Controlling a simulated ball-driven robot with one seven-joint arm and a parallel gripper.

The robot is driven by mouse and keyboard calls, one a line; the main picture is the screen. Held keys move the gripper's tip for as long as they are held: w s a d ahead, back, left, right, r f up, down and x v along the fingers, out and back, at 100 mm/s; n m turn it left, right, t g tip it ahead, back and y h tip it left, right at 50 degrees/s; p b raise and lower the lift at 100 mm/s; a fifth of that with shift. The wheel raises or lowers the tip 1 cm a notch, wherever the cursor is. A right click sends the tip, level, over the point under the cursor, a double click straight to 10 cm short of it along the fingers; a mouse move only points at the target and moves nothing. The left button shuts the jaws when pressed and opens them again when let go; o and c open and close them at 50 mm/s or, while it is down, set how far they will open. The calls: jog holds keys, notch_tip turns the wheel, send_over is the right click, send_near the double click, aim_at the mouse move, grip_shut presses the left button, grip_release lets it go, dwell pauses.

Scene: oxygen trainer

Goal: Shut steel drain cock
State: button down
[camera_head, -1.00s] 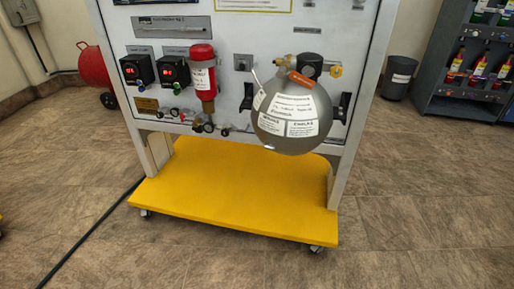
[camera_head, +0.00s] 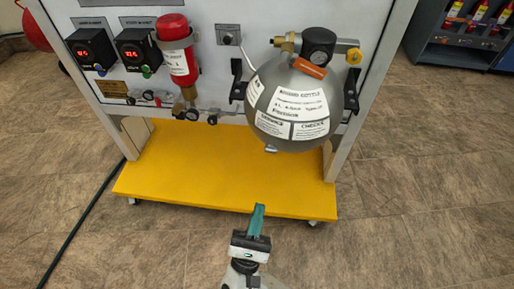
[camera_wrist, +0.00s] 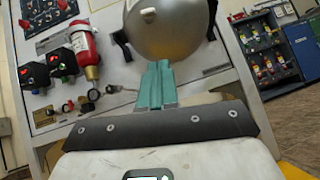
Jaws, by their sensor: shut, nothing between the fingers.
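A grey spherical bottle (camera_head: 293,105) with white labels hangs on the front of the white panel; its lower part shows in the wrist view (camera_wrist: 168,32). A small steel-coloured piece (camera_head: 270,149) sticks out at its underside, and a small pale piece (camera_wrist: 148,15) shows there in the wrist view. It looks like the drain cock, but its handle position is too small to tell. My gripper (camera_head: 258,210), with teal fingers, is shut and empty. It is in front of and below the bottle, apart from it. In the wrist view its fingertips (camera_wrist: 158,66) overlap the bottle's lower edge.
A brass valve (camera_head: 288,43) with a gauge and orange lever sits on top of the bottle. A red cylinder (camera_head: 177,50) and small fittings are left of it. A yellow base shelf (camera_head: 215,165) juts out below. Tiled floor is free in front.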

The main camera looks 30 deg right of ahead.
jog(key=a+n+t, duration=0.1)
send_near(271, 150)
jog(key=shift+y, duration=0.4)
jog(key=shift+w+f+x, duration=0.15)
jog(key=shift+w+x, duration=0.05)
jog(key=shift+x, duration=0.8)
jog(key=shift+w+f+x, duration=0.1)
jog(key=shift+w+x, duration=0.1)
jog(key=shift+x, duration=0.8)
jog(key=shift+w+f+x, duration=0.15)
jog(key=shift+w+x, duration=0.05)
jog(key=shift+x, duration=0.8)
